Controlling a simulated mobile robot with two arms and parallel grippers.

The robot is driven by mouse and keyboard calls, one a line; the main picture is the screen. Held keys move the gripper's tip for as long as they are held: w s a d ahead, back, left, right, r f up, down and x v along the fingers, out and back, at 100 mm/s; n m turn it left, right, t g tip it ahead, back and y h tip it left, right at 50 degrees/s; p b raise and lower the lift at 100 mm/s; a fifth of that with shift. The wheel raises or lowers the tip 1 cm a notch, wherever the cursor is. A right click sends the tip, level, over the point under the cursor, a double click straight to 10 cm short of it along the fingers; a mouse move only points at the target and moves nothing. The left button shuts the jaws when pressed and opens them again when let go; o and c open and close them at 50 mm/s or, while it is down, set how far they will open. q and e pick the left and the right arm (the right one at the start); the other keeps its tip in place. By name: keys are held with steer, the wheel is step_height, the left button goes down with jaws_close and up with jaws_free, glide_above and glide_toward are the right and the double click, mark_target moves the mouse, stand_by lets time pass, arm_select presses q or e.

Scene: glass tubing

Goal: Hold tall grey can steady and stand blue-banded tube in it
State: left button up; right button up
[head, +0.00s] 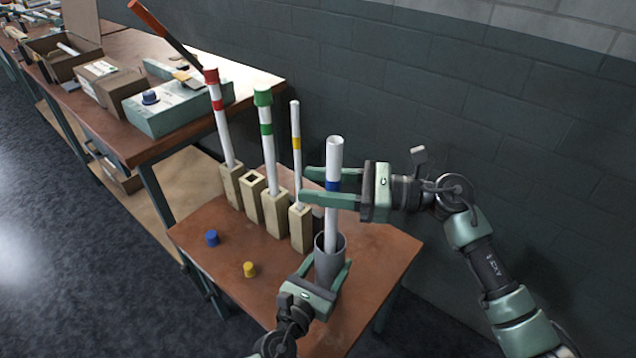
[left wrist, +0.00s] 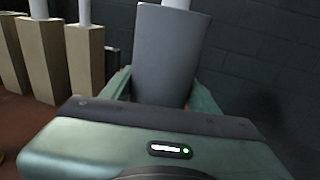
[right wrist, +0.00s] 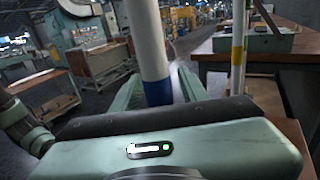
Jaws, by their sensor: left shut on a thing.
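The tall grey can (head: 328,268) stands near the front edge of the small table, its mouth up. My left gripper (head: 335,283) is shut on it low down; the can also fills the middle of the left wrist view (left wrist: 168,50). The white blue-banded tube (head: 333,225) is nearly upright, its lower end inside the can's mouth; its foot is hidden. My right gripper (head: 330,187) has its fingers on either side of the tube at the blue band. The right wrist view shows the band (right wrist: 157,92) between the fingers; whether they press on it is unclear.
Wooden block holders hold a red-capped tube (head: 221,120), a green-capped tube (head: 267,140) and a yellow-banded tube (head: 296,150). One block (head: 251,200) is empty. A blue cap (head: 211,238) and a yellow cap (head: 249,269) lie at the left. A dark wall stands behind.

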steer(key=shift+d, duration=0.1)
steer(key=s+d, duration=0.1)
steer(key=d, duration=1)
steer(key=shift+d, duration=0.4)
steer(key=shift+s, duration=0.1)
arm_select(q)
steer(key=o, duration=1.6)
